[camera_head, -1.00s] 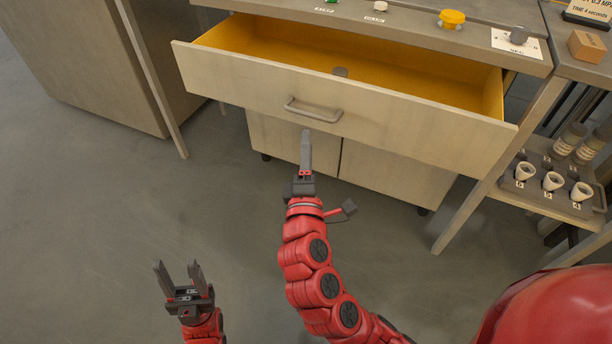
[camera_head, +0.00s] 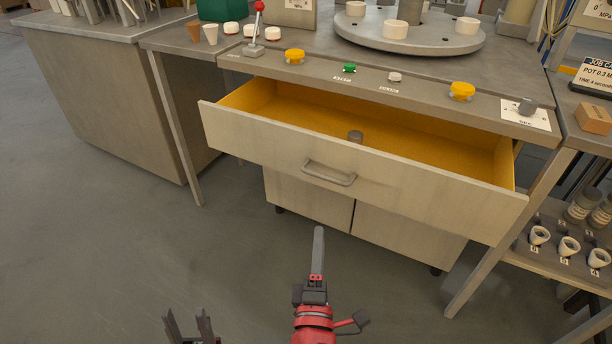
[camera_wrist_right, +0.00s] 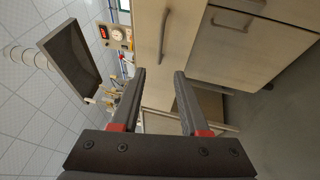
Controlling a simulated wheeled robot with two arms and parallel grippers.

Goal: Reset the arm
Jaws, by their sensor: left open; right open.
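My right gripper (camera_head: 318,258) is in front of the open drawer, below its handle (camera_head: 330,173), and touches nothing. In the right wrist view its two fingers (camera_wrist_right: 160,90) are apart with nothing between them. My left gripper (camera_head: 189,326) is at the bottom edge of the head view, its fingers apart and empty over the floor. The drawer (camera_head: 350,180) is pulled out, with a yellow inside.
The counter above the drawer holds a red-knobbed lever (camera_head: 257,22), yellow knobs (camera_head: 461,91), a green button (camera_head: 349,68) and a round turntable (camera_head: 410,38) with white cups. A shelf with white cups (camera_head: 569,246) stands at the right. The floor at the left is clear.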

